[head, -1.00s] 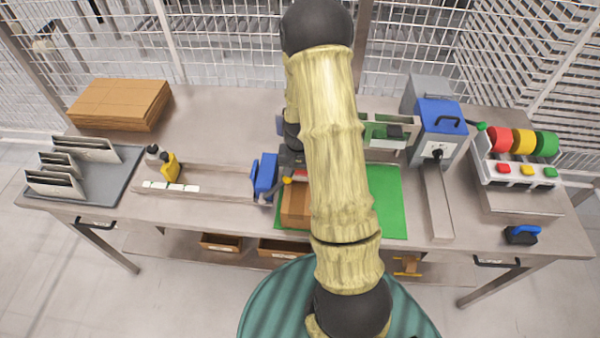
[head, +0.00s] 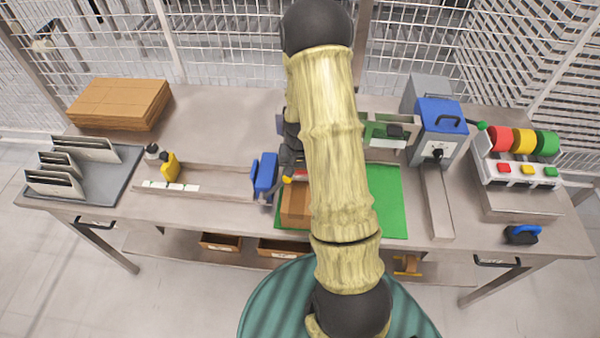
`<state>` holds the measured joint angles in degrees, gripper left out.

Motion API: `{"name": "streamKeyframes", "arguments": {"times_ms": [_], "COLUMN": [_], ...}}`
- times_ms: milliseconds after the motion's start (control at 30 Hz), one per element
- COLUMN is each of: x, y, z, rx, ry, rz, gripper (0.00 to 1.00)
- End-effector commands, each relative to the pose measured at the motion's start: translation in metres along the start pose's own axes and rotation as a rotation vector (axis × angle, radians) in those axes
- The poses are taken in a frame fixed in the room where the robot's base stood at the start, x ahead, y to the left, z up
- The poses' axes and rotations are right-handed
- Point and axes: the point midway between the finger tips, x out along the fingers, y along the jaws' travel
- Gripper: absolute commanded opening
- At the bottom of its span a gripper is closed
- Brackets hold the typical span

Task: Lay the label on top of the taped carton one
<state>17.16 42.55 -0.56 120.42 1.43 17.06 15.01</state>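A brown carton (head: 295,204) sits on the green mat (head: 390,207) in the middle of the bench, its right part hidden behind my arm. Several small white labels (head: 170,187) lie in a row at the front left of the long grey tray. My gripper (head: 290,176) is over the back edge of the carton, mostly hidden by my own arm. I cannot tell whether its fingers are open or shut, or whether a label is in them.
A blue device (head: 264,174) stands just left of the carton. A yellow bottle (head: 169,166) and a file rack (head: 68,168) are on the left. A cardboard stack (head: 120,103) is at the back left. A blue-grey machine (head: 438,125) and tape rolls (head: 523,141) are on the right.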

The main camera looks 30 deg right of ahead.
Motion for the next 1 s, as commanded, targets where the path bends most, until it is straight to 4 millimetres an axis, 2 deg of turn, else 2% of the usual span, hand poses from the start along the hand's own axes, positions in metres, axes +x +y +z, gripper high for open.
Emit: {"name": "streamKeyframes", "arguments": {"times_ms": [367, 400, 500, 533, 1000], "x": [0.0029, 0.0029, 0.0029, 0.0029, 0.0027], "y": [0.0, 0.0, 0.0, 0.0, 0.0], "z": [0.0001, 0.0001, 0.0001, 0.0001, 0.0], "rx": [0.0, 0.0, 0.0, 0.0, 0.0], "ry": [0.0, 0.0, 0.0, 0.0, 0.0], "rz": [0.0, 0.0, 0.0, 0.0, 0.0], "gripper": [0.37, 0.52, 0.71, 0.75, 0.75]}}
